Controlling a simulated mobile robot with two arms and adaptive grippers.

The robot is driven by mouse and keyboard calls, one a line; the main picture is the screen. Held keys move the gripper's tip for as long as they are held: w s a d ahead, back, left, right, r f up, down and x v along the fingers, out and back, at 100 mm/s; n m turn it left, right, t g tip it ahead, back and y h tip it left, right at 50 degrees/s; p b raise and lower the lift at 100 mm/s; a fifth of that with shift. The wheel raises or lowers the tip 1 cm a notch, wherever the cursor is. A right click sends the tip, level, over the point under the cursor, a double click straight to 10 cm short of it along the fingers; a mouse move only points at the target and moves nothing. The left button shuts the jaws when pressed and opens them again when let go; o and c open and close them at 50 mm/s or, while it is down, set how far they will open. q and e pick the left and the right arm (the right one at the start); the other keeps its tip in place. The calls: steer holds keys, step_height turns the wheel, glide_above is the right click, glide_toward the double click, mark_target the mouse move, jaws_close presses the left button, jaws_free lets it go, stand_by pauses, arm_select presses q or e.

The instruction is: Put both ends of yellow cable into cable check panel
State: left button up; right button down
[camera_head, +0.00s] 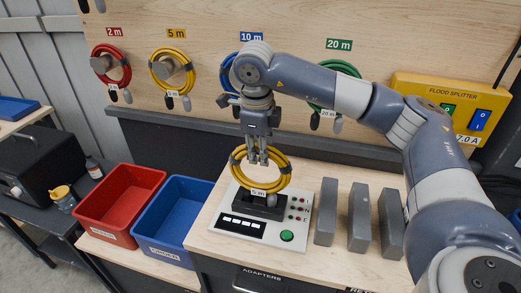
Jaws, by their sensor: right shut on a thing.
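The yellow cable (287,168) is a coil with a 5 m tag, hanging upright over the cable check panel (290,216). My right gripper (258,158) comes down from above and is shut on the top of the coil. The panel is a pale box with a black socket block (257,207), small lights and a green button (287,236). The cable's grey end shows at the block's right part; its other end is hard to make out. I cannot tell whether either end sits in a socket. My left gripper is out of view.
Another yellow coil (188,60) hangs on the 5 m peg, with red (127,68), blue (225,78) and green coils beside it. Red (82,205) and blue (142,227) bins stand left of the panel. Several grey blocks (325,212) stand close on its right.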

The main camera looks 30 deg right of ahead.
steer(key=shift+f, duration=0.25)
steer(key=c, duration=1.3)
jaws_free()
steer(key=shift+o, duration=0.4)
steer(key=shift+f, duration=0.1)
step_height(320, 180, up, 12)
steer(key=s+a, duration=0.1)
steer(key=shift+s+a, duration=0.2)
steer(key=shift+a, duration=0.15)
